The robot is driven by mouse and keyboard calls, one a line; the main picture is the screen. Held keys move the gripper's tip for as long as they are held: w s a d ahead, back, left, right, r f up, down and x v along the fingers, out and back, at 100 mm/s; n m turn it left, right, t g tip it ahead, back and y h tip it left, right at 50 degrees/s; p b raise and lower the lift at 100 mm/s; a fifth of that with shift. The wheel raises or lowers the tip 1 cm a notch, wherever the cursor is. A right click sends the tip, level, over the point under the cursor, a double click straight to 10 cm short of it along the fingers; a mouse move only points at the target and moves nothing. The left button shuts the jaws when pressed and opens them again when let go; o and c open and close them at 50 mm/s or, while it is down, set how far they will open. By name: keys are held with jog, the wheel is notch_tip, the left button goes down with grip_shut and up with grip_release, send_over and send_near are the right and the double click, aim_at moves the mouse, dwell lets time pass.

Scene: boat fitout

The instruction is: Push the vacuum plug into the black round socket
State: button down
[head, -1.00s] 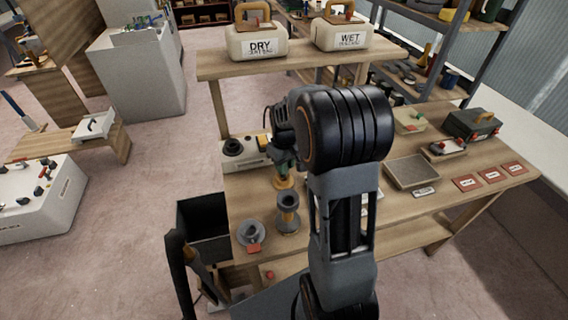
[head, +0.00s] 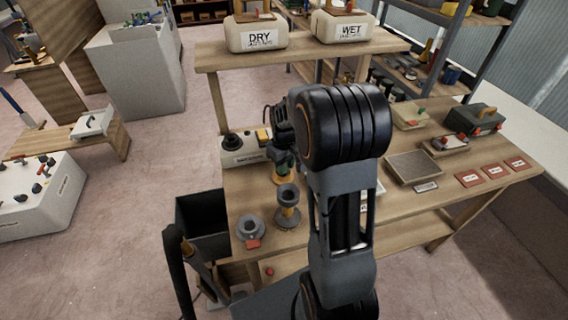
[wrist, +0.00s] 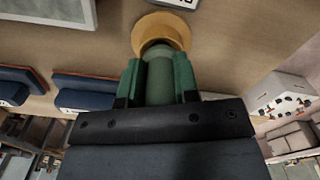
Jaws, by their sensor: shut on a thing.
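My gripper (head: 281,160) hangs over the left part of the bench, partly hidden behind my arm in the head view. In the wrist view, its green fingers (wrist: 158,80) are shut on a grey-green cylinder with a wide orange ring at its far end, which I take for the vacuum plug (wrist: 160,30). The plug's orange end (head: 283,179) also shows below the gripper in the head view. I cannot tell whether it touches the bench. The black round socket (head: 232,142) is on top of a pale box, left of the gripper and apart from the plug.
A grey-and-orange spool-like part (head: 288,207) and a grey round fitting with a red tag (head: 250,230) stand at the bench's front left. A black bin (head: 203,220) is beside the bench. DRY (head: 258,38) and WET (head: 346,30) containers stand on the raised shelf behind.

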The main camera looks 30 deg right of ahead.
jog(key=c, duration=0.8)
grip_release()
jog(key=shift+r, duration=0.1)
notch_tip(320, 180, up, 14)
jog(key=shift+f, duration=0.2)
jog(key=shift+a, duration=0.1)
